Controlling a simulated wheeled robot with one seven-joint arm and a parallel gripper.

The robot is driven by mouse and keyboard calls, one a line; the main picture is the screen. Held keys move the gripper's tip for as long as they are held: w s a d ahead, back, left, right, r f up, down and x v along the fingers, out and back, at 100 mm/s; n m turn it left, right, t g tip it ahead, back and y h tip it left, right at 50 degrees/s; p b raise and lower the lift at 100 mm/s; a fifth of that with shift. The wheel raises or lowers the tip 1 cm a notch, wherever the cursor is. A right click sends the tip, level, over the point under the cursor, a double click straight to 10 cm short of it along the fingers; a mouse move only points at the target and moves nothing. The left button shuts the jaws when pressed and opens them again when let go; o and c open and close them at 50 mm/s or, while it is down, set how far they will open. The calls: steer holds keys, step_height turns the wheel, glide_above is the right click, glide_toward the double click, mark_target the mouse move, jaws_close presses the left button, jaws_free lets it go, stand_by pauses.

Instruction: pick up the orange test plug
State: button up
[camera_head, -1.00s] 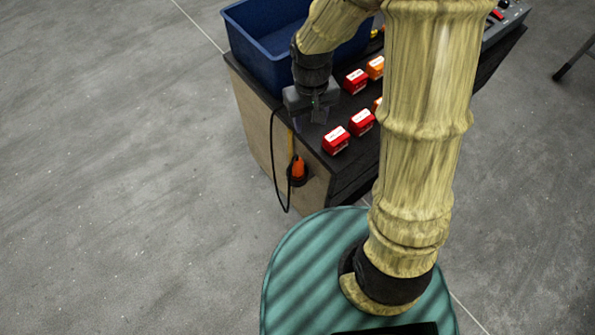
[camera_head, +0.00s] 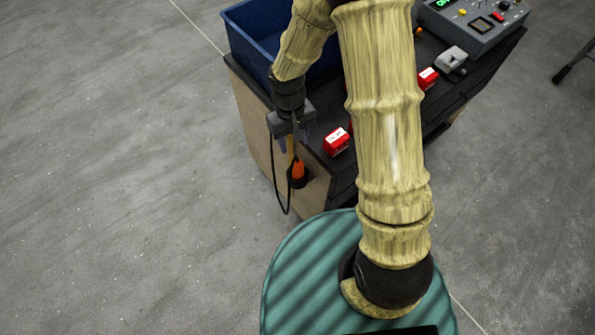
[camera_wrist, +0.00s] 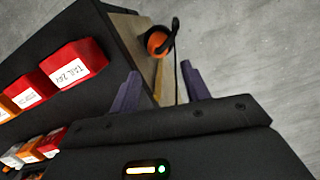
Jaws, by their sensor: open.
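The orange test plug (camera_head: 298,169) sits in a dark round holder on the wooden end face of the bench, with a black cable hanging in a loop beside it. In the wrist view the plug (camera_wrist: 157,42) shows as an orange round shape just beyond and between the fingertips. My gripper (camera_head: 294,143) is open and points down by the bench end, a little above the plug and apart from it. In the wrist view my gripper (camera_wrist: 160,70) has nothing between its two purplish fingers.
Red labelled blocks (camera_head: 336,142) stand on the dark bench top (camera_head: 316,140) close to the gripper. A blue bin (camera_head: 248,40) stands behind it. A grey control box (camera_head: 473,24) is at the far right. Open floor lies left of the bench.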

mark_target(297, 160)
steer(key=f, duration=0.6)
steer(key=shift+s+d+f, duration=0.15)
steer(key=shift+s+f, duration=0.05)
steer(key=shift+s, duration=0.2)
steer(key=shift+f, duration=0.15)
steer(key=shift+f, duration=0.1)
steer(key=shift+s+d+f+p, duration=0.15)
steer(key=shift+f+p, duration=0.2)
steer(key=shift+f, duration=0.9)
steer(key=shift+s+d+f+p, duration=0.15)
steer(key=shift+f+p, duration=0.2)
steer(key=shift+f, duration=0.9)
steer(key=c, duration=0.9)
